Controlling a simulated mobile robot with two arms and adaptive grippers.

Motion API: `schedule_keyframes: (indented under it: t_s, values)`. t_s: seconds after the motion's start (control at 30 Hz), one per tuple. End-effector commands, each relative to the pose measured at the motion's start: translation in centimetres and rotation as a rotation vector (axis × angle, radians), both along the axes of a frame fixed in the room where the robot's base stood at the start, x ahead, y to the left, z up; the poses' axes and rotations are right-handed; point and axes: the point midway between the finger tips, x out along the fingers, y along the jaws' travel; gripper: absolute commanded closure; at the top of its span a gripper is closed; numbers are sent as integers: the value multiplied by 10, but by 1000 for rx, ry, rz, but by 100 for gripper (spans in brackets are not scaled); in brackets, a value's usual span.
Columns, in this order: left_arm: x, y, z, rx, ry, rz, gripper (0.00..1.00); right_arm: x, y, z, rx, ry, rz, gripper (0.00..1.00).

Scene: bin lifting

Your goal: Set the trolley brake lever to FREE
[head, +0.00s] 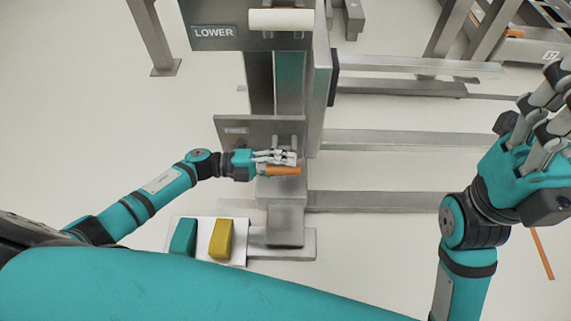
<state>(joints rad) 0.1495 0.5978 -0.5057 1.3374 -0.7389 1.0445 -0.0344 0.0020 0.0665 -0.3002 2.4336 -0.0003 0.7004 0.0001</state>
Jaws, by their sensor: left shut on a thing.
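The brake lever shows as an orange handle (283,171) low on the grey metal column, in front of a grey plate (232,124). My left gripper (280,160) is at this handle, with its grey fingers shut on it; part of the handle shows just below and beside the fingers. The small label on the plate is too small to read, so I cannot tell the lever's setting. My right gripper (535,125) is raised at the right edge, apart from the lever, with its fingers spread and nothing seen in it.
A sign reading LOWER (213,32) and a pale roller (281,19) are on the column above. A teal pedal (183,237) and a yellow pedal (221,239) are on a white base below. Grey floor rails (400,142) run right. Floor at left is clear.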

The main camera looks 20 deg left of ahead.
Motion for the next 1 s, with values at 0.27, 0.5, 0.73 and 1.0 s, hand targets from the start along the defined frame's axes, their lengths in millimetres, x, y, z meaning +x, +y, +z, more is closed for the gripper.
schedule_keyframes:
  t_s: [0.27, 0.5, 0.73, 1.0]
  values:
    - [-1, -1, 2, -4, -3, -7, 61, 0, 0, 0, 0, 0, 0, 60]
    - [-1, -1, 1, -2, -2, -4, 56, 0, 0, 0, 0, 1, 0, 60]
    - [-4, 14, 0, 1, 0, -2, 56, 1, 0, 0, -1, 4, -1, 60]
    - [-20, 69, -1, 2, 2, -1, 56, 0, 0, 0, -1, 2, 0, 60]
